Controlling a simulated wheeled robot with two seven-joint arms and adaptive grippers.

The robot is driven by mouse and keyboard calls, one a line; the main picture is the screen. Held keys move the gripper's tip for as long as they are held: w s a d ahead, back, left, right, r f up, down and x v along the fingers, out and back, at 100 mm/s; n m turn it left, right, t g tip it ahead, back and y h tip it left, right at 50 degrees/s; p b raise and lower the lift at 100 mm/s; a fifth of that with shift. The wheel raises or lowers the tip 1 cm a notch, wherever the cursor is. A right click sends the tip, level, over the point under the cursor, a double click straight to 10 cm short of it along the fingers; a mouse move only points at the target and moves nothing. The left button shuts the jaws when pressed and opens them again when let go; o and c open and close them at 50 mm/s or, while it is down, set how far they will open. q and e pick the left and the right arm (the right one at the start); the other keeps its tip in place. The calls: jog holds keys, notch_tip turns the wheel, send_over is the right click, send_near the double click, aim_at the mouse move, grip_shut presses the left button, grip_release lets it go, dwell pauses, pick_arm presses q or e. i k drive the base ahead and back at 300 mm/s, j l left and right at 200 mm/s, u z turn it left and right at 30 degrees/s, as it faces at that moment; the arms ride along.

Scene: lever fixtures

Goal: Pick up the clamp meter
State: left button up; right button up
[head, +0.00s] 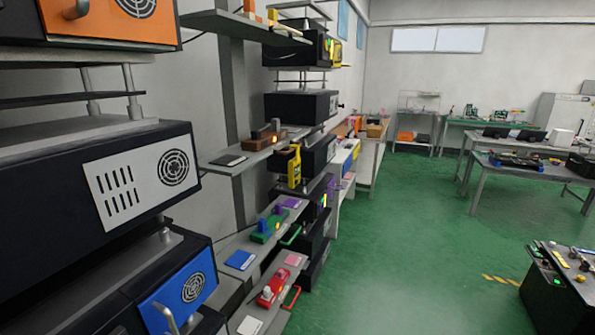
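I cannot make out a clamp meter for certain in the head view. A yellow and black upright device (294,167) stands at the edge of the rack left of centre, but it is too small to identify. A red device (272,288) with a red loop handle lies on the lower shelf. A green device (266,230) with a purple block lies on the shelf above it. Neither of my grippers is in view.
Large black cabinets (100,190) fill the left side close by. Grey shelves (250,152) jut from the wall rack. A black cart (560,285) with small items stands at the lower right. Work tables (520,160) stand at the back right. The green floor (420,250) between is clear.

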aim_at(295, 164)
jog(key=i+l, duration=0.15)
jog(key=l, duration=0.15)
jog(key=i+l+u, duration=0.15)
jog(key=l, duration=0.2)
jog(key=i+l, duration=0.2)
jog(key=i+l+u, duration=0.15)
jog(key=l, duration=0.3)
